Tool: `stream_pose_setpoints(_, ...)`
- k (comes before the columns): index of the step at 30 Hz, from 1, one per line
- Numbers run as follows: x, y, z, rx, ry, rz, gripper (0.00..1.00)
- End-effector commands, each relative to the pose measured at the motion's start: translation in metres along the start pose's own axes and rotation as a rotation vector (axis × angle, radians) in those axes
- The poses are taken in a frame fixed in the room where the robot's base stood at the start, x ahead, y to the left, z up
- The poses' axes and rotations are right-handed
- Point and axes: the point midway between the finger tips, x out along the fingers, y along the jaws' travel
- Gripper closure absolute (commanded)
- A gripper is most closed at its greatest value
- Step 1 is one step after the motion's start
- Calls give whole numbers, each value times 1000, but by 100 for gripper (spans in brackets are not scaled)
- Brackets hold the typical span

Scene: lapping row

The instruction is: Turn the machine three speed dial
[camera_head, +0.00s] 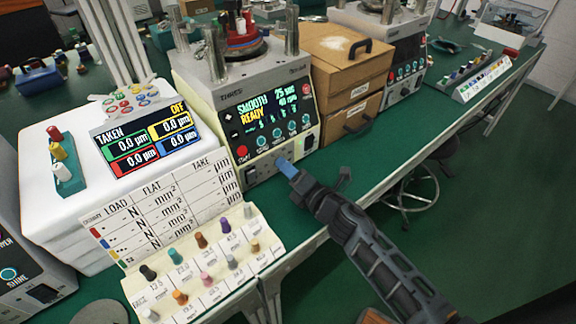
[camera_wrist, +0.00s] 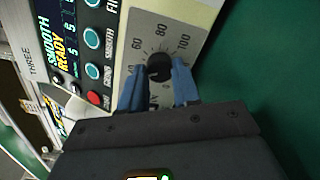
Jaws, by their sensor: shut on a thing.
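Machine three (camera_head: 245,95) stands on the green bench in the head view, and its side label THREE (camera_wrist: 33,65) shows in the wrist view. Its screen (camera_head: 265,112) reads SMOOTH, READY, 25 secs and 40 rpm. The black speed dial (camera_wrist: 159,66) sits on a grey plate marked 60, 80 and 100. My gripper (camera_wrist: 159,85), with blue fingers, is shut on the dial, one finger at each side. In the head view my gripper (camera_head: 287,168) reaches the lower front of the machine and hides the dial. I cannot make out the dial's pointer.
A red start button (camera_wrist: 94,98) and teal buttons (camera_wrist: 92,71) lie close beside the dial. A wooden drawer box (camera_head: 345,75) stands right of the machine. A white gauge unit (camera_head: 60,200) and a rack of coloured pegs (camera_head: 205,265) are at left. The floor in front is clear.

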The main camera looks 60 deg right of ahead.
Motion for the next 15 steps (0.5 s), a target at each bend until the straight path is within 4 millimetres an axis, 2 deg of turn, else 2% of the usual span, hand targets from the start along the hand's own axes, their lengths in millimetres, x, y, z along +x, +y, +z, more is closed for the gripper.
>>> stream_pose_setpoints(15, 0, 1, 1, 459, 21, 1, 99)
